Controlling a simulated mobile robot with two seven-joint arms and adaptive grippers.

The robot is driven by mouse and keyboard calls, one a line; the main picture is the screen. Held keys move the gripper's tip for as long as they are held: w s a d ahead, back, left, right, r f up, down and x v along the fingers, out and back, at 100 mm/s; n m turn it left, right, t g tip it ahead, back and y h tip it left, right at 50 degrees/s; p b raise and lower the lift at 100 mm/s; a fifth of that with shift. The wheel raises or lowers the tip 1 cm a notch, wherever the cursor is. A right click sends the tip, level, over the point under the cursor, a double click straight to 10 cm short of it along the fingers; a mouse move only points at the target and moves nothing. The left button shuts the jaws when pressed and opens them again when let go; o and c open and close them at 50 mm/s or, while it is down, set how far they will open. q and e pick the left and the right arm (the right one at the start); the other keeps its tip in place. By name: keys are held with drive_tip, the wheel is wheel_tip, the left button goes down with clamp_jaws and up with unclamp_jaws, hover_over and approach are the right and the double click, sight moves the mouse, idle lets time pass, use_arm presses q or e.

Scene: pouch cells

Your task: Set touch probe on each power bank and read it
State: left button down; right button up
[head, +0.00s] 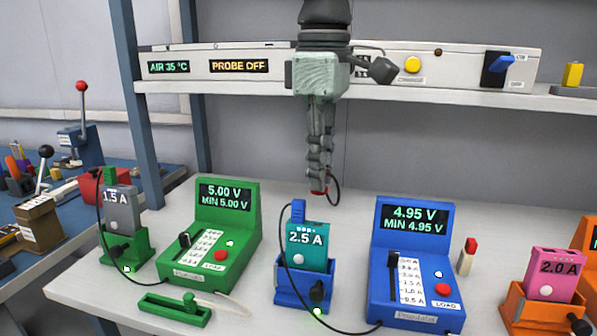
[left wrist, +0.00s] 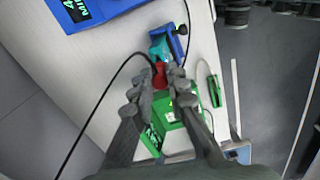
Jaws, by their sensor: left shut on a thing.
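My left gripper (head: 319,188) hangs fingers down above the table, shut on the red touch probe (head: 319,192), whose black cable loops beside the fingers. The probe also shows red between the fingertips in the left wrist view (left wrist: 160,74). A teal power bank (head: 307,250) marked 2.5 A stands in a blue cradle, below and slightly left of the probe, apart from it. A grey power bank (head: 122,212) marked 1.5 A stands in a green cradle at left. A pink power bank (head: 556,268) marked 2.0 A stands in an orange cradle at right. My right gripper is out of view.
The green tester (head: 244,237) reads 5.00 V; the blue tester (head: 408,264) reads 4.95 V. The shelf (head: 300,65) behind shows AIR 35 °C and PROBE OFF. A green tray (head: 175,309) lies in front. Cables loop from the cradles. Bare table lies behind the teal bank.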

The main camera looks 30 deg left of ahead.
use_arm(q)
drive_tip(key=shift+w+d+f, duration=0.1)
drive_tip(key=shift+w+d, duration=0.05)
drive_tip(key=shift+w, duration=0.3)
drive_tip(key=shift+g, duration=0.8)
drive_tip(key=shift+w+f, duration=0.2)
drive_tip(key=shift+f, duration=2.25)
drive_tip(key=shift+s+f+b, duration=0.1)
drive_tip(key=shift+f+b, duration=0.3)
drive_tip(key=shift+f, duration=0.15)
drive_tip(key=shift+r, duration=0.1)
drive_tip(key=r, duration=0.4)
drive_tip(key=w+r, duration=0.1)
drive_tip(key=r, duration=0.1)
drive_tip(key=shift+p, duration=0.4)
